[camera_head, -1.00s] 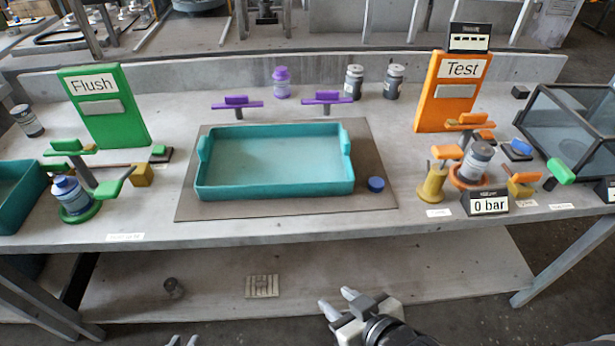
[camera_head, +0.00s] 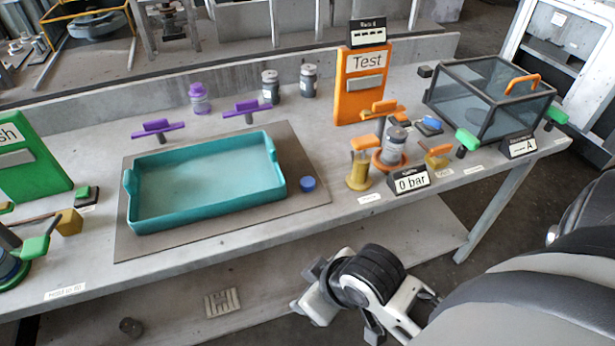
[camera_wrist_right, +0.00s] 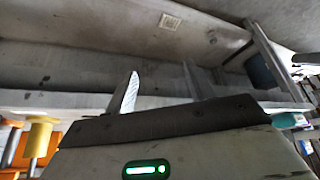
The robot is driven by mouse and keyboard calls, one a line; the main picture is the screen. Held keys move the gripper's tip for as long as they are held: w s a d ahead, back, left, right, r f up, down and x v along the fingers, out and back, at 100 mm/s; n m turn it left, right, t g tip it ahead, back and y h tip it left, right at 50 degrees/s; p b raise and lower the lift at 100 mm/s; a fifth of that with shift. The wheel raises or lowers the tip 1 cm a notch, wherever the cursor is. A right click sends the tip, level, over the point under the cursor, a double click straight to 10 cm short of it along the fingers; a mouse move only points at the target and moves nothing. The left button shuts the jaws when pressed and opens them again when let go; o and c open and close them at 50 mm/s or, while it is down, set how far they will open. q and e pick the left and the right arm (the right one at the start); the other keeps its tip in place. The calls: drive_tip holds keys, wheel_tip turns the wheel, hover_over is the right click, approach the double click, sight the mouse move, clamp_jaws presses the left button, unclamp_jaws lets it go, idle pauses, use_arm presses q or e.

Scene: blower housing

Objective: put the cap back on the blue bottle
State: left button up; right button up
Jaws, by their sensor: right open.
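The blue cap (camera_head: 308,184) lies on the dark mat to the right of the teal tray, in the head view. The blue bottle (camera_head: 8,268) stands at the green Flush station and is mostly cut off by the left picture edge; its top is hard to make out. My right gripper (camera_wrist_right: 160,88) is open and empty, its two fingers apart in the right wrist view. In the head view the right gripper (camera_head: 312,300) is in front of the table's front edge, below and apart from the cap. My left gripper is out of view.
The teal tray (camera_head: 140,217) is empty. The orange Test station holds a grey bottle (camera_head: 393,147) with clamps and a gauge sign (camera_head: 409,180). A glass box (camera_head: 490,95) stands at the right. A purple bottle (camera_head: 200,99) and two dark bottles stand behind.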

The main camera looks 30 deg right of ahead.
drive_tip(key=w+a+r+n+g, duration=0.3)
drive_tip(key=w+r+n, duration=0.4)
drive_tip(key=w+n, duration=0.55)
drive_tip(key=w+d+r+n+h, duration=0.1)
drive_tip(key=w+d+r+n, duration=0.2)
drive_tip(key=d+r, duration=0.3)
drive_tip(key=w+d+r+n+g+h, duration=0.1)
drive_tip(key=w+d+r+n+h, duration=0.1)
drive_tip(key=d+r+n, duration=0.3)
drive_tip(key=shift+w+d+r, duration=0.4)
drive_tip(key=shift+w+d, duration=0.35)
drive_tip(key=shift+d, duration=0.15)
hover_over(303, 186)
wheel_tip(303, 186, down, 11)
drive_tip(key=shift+r, duration=0.2)
